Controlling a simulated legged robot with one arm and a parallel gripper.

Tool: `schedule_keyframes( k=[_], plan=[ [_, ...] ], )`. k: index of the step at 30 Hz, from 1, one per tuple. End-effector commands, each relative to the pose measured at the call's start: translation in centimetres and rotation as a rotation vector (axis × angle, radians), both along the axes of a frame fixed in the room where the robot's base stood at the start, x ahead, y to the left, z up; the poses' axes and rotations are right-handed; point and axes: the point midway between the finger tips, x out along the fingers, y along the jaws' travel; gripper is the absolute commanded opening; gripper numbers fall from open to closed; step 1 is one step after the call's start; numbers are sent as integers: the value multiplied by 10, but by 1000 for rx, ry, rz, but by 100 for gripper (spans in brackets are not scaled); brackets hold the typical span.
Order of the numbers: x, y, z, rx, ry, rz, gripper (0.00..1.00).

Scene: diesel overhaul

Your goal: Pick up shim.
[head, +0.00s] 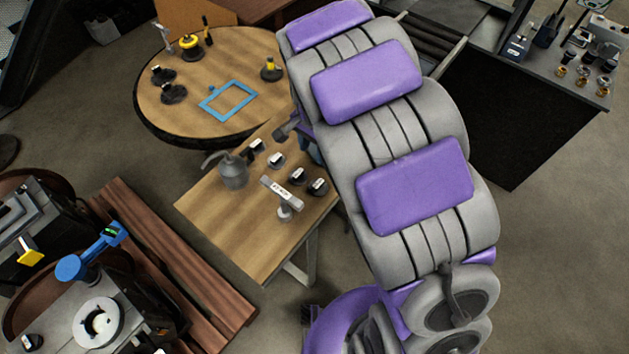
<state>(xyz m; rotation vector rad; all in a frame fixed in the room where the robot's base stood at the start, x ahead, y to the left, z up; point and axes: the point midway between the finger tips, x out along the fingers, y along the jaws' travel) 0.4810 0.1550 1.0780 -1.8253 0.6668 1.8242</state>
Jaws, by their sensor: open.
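I cannot make out for sure which thing is the shim. A wooden table (225,209) left of centre carries several small dark pieces with white tops, one of them a small dark piece (277,160) near the middle. A pale flat bar with dark markings (281,191) rests across a small round-based stand (285,213) in front of them. My large grey and purple body part covers the table's right side and whatever lies behind it. I do not see my gripper's fingertips.
A grey oil can (233,172) stands on the same table. A dark vise-like piece (287,128) sits at its far edge. A round table (190,106) behind holds a blue frame (228,100) and small tools. Machinery (98,323) stands lower left. The wooden table's front left is clear.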

Motion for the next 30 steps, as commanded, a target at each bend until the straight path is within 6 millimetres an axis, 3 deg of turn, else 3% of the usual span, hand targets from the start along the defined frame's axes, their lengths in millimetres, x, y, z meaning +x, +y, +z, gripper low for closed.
schedule_keyframes(
  k=[8,21,30],
  plan=[
    [2,-1,-26,4,2,-8,48],
    [1,2,-111,-2,4,-7,48],
    [4,-3,-132,4,-1,-8,48]
  ],
)
